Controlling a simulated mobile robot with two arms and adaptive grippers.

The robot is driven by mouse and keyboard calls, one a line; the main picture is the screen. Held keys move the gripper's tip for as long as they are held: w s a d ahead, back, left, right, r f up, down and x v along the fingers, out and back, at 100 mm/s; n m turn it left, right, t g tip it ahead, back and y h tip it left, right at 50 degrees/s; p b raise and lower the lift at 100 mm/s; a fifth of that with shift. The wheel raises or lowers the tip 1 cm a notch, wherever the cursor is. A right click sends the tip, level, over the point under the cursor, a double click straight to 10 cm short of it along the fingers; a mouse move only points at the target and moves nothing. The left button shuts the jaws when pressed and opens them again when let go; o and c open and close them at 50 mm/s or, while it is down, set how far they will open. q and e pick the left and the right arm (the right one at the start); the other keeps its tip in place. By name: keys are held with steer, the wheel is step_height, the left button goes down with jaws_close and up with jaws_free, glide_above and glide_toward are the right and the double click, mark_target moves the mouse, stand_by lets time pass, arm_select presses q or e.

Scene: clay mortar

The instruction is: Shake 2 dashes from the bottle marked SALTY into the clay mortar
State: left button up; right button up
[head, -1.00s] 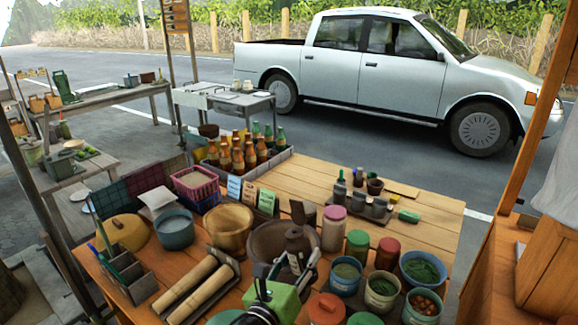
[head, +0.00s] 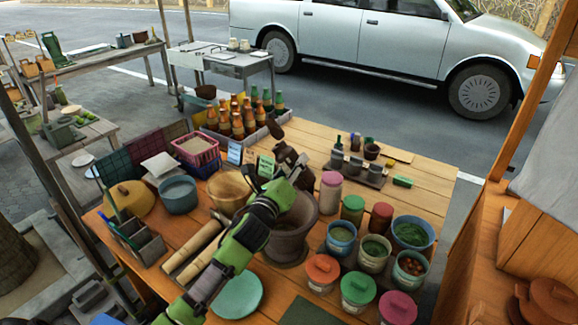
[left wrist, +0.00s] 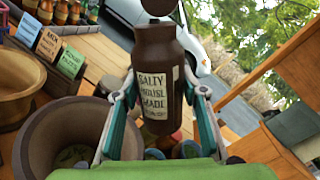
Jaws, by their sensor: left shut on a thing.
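The dark brown bottle (left wrist: 157,75) faces me in the left wrist view, its pale label reading SALTY HOUSE MADE. My left gripper (left wrist: 160,110) is shut on the bottle, one finger on each side. In the head view, the left gripper (head: 287,178) is raised over the far side of the mortar, and the bottle (head: 284,154) is partly hidden and looks tilted to the upper left. The brown clay mortar (head: 290,247) stands below, its mouth partly covered by my arm. The mortar also shows lower left in the left wrist view (left wrist: 32,150). My right gripper is not in view.
Lidded jars and open tubs (head: 374,252) crowd the table right of the mortar. A wooden bowl (head: 226,190), two wooden rolls (head: 195,250) and small label cards (head: 265,167) stand to the left. Amber bottles (head: 238,125) are behind. Bare planks (head: 425,205) lie at the right.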

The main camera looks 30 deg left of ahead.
mark_target(304, 179)
arm_select(q)
steer(key=f+n+b, duration=0.1)
steer(key=d+f+n+b, duration=0.1)
steer(key=f+b, duration=0.1)
steer(key=d+f+n+b, duration=0.1)
steer(key=b, duration=0.1)
steer(key=shift+w+d+f+n, duration=0.1)
steer(key=shift+f+n, duration=0.2)
steer(key=shift+n, duration=0.1)
steer(key=n+b, duration=0.1)
steer(key=d+n+b, duration=0.1)
steer(key=n, duration=0.1)
steer(key=shift+d+f, duration=0.15)
steer(key=shift+f, duration=0.1)
steer(key=shift+w+d+f+n+b, duration=0.15)
steer(key=shift+d+n+b, duration=0.4)
steer(key=shift+n+b, duration=0.35)
steer(key=shift+d+r+n+p, duration=0.1)
steer(key=shift+r+n+p, duration=0.3)
steer(key=shift+n, duration=0.2)
steer(key=r+n+p, duration=0.2)
steer(key=p, duration=0.1)
steer(key=shift+a+n, duration=0.3)
steer(key=shift+r+n+p, duration=0.35)
steer(key=shift+n+p, duration=0.2)
steer(key=shift+n, duration=0.45)
steer(key=shift+a+p, duration=0.1)
steer(key=shift+p, duration=0.3)
